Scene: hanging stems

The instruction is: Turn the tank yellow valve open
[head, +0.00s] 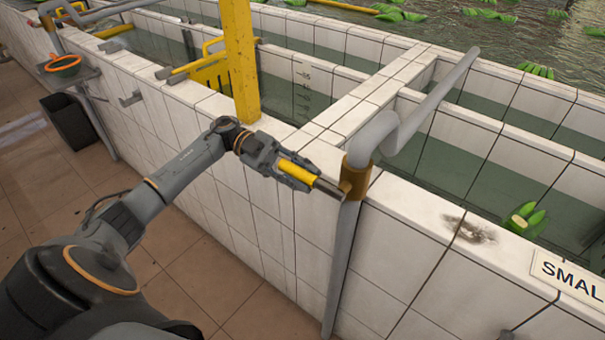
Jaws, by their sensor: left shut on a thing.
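The yellow valve handle (299,171) sits by the tiled tank wall, on a short metal stem that runs to a brass-coloured valve body (355,178). The body is around a grey pipe (343,250) that runs up the wall and bends over the tank rim. My left gripper (298,175) is shut on the yellow handle, with its fingers along both sides. The handle points left and slightly up from the valve body. The fingers hide part of the handle. My right gripper is not in view.
A yellow post (241,62) stands on the rim behind my left gripper. White tiled tanks (415,235) with greenish water stretch behind. Green bananas (525,220) float at right beside a "SMAL" sign (570,277). Brown floor tiles (195,265) are clear.

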